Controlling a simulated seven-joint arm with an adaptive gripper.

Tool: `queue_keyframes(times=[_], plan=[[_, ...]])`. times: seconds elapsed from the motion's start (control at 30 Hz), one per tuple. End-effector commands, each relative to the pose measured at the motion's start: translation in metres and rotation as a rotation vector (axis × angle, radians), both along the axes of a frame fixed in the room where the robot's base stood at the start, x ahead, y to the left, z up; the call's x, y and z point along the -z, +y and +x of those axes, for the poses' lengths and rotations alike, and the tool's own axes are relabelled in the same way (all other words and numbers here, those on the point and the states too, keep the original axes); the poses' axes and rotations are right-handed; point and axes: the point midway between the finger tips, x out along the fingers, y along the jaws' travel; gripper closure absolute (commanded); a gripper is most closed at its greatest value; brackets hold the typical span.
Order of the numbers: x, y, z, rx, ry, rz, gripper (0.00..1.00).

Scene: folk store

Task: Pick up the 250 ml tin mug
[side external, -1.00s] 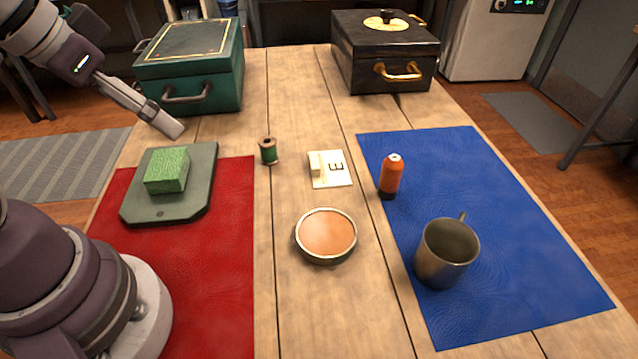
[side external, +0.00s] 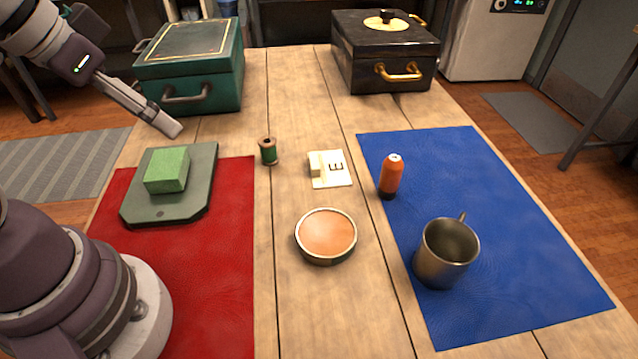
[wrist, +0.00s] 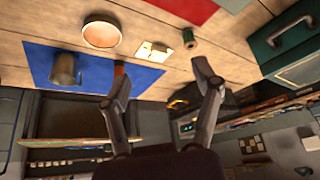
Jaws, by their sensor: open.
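The tin mug (side external: 446,255) is dull grey metal and stands upright on the blue mat, at the lower right of the side view. Its handle points to the back. In the wrist view the mug (wrist: 65,69) is at the left, on the blue mat. My gripper (side external: 174,130) is at the upper left of the side view, in front of the green box and far from the mug. In the wrist view my gripper (wrist: 160,90) has its two fingers spread apart with nothing between them.
A blue mat (side external: 520,220) lies right, a red mat (side external: 215,290) left. An orange bottle (side external: 391,176) stands behind the mug; a round tin (side external: 326,235) is left of it. A green box (side external: 195,70) and black box (side external: 385,50) stand at the back. A green block (side external: 167,170) rests on a board.

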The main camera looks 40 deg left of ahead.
Motion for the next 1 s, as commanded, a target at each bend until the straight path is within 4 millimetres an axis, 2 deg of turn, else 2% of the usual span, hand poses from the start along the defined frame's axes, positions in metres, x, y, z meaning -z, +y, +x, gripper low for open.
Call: queue_keyframes(times=[0.03, 0.2, 0.47, 0.57, 0.67, 0.77, 0.9, 1.0], plan=[[0.0, 0.0, 0.0, 0.0, 0.0, 0.0, 0.47], [0.0, 0.0, 0.0, 0.0, 0.0, 0.0, 0.67], [0.0, 0.0, 0.001, 0.001, 0.0, 0.0, 0.67], [-0.007, -0.007, 0.013, 0.039, 0.01, 0.001, 0.67], [-0.018, -0.03, 0.048, 0.135, 0.028, 0.003, 0.67], [-0.02, -0.069, 0.09, 0.255, 0.047, 0.005, 0.67], [0.001, -0.138, 0.135, 0.418, 0.073, 0.006, 0.67], [0.027, -0.186, 0.152, 0.514, 0.089, 0.006, 0.67]])
